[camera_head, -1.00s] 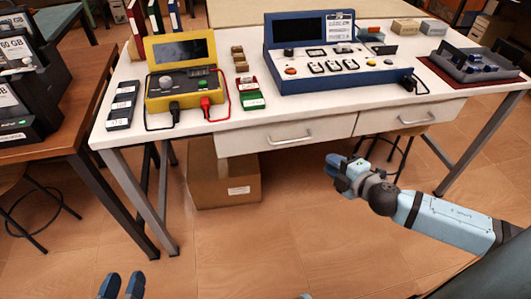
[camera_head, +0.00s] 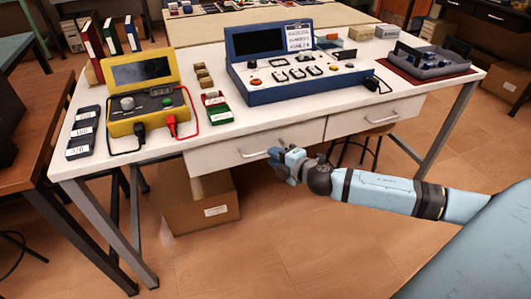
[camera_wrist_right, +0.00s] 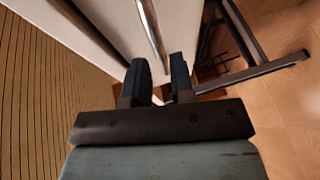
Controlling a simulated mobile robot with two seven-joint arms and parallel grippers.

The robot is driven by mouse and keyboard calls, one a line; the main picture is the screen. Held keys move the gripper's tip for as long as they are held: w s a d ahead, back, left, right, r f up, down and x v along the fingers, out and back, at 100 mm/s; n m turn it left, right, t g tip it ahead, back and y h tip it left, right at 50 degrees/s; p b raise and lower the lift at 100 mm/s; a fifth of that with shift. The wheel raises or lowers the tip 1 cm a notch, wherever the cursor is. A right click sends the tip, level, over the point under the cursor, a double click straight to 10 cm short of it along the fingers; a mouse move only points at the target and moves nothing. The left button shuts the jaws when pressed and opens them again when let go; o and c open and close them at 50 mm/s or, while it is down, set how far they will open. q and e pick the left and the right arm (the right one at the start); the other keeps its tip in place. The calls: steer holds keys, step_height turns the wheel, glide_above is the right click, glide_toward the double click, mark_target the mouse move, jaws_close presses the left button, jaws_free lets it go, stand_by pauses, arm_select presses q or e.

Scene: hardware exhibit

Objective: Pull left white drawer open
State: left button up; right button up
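The left white drawer (camera_head: 215,158) is in the front of the white table, flush with it and shut. Its metal bar handle (camera_head: 252,154) runs across the drawer front. My right gripper (camera_head: 281,158) is at the right end of this handle. In the right wrist view my right gripper (camera_wrist_right: 158,63) has its two dark fingers apart. A metal bar (camera_wrist_right: 151,28) runs down toward the gap between them, beside a white surface (camera_wrist_right: 108,20). Whether the bar lies between the fingertips or just beyond them, I cannot tell. My left gripper is not in view.
The right drawer (camera_head: 350,121) is shut. The white tabletop (camera_head: 205,144) holds a yellow meter (camera_head: 145,95), a blue console (camera_head: 300,75) and a grey tray (camera_head: 435,62). A cardboard box (camera_head: 200,205) stands under the left drawer. The floor in front (camera_head: 290,250) is clear.

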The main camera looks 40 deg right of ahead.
steer(key=x, duration=0.4)
steer(key=shift+w, duration=0.1)
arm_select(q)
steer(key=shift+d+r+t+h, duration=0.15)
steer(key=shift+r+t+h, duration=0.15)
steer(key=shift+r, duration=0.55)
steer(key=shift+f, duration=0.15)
arm_select(e)
jaws_close()
